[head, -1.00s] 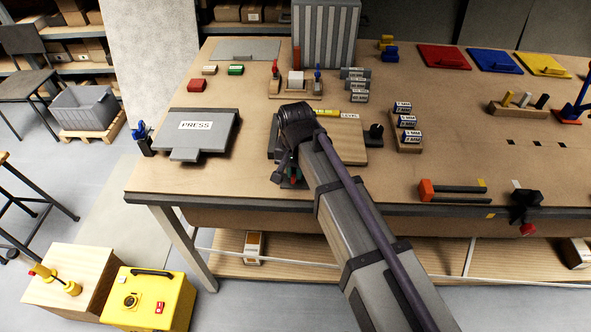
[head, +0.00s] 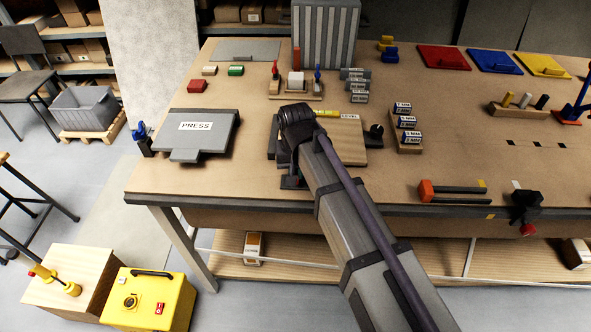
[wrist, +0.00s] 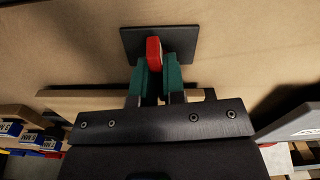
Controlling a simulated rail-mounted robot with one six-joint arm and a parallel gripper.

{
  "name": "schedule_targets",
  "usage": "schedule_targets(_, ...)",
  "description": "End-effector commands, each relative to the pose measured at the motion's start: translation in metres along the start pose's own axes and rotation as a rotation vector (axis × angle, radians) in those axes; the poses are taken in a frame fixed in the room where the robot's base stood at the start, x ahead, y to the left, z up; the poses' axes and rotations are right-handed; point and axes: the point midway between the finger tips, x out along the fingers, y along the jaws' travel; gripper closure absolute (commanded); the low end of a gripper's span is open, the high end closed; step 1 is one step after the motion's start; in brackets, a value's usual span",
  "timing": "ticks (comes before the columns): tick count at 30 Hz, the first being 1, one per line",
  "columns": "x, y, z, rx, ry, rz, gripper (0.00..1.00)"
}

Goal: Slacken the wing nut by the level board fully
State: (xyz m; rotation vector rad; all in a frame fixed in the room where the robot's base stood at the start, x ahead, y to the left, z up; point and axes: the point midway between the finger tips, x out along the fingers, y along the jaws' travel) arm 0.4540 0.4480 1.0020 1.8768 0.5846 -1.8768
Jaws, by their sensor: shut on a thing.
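The red wing nut (wrist: 154,51) stands on a small dark square plate (wrist: 187,42) in the wrist view. My gripper (wrist: 157,66) has its green fingers shut on the nut, one on each side. In the head view my own arm hides the nut and most of my gripper; part of the dark plate (head: 290,183) shows near the table's front edge. The level board (head: 350,150) is a pale wooden board behind the plate, partly covered by my arm. A yellow level (head: 327,113) lies at its back edge. How far the nut is turned cannot be told.
The grey press plate (head: 205,130) lies left of my arm. A black upright piece (head: 375,133) is at the board's right, beside a wooden rack (head: 407,146) of blue-and-white blocks. A red-ended bar fixture (head: 452,190) lies farther right. The tabletop between is bare.

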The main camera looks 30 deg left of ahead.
Motion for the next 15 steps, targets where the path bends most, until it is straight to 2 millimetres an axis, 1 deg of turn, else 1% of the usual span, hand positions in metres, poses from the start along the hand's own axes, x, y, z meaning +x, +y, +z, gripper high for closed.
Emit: schedule_targets(15,0.0002,0.0001,0.0003,-0.488,0.0,0.0,1.0)
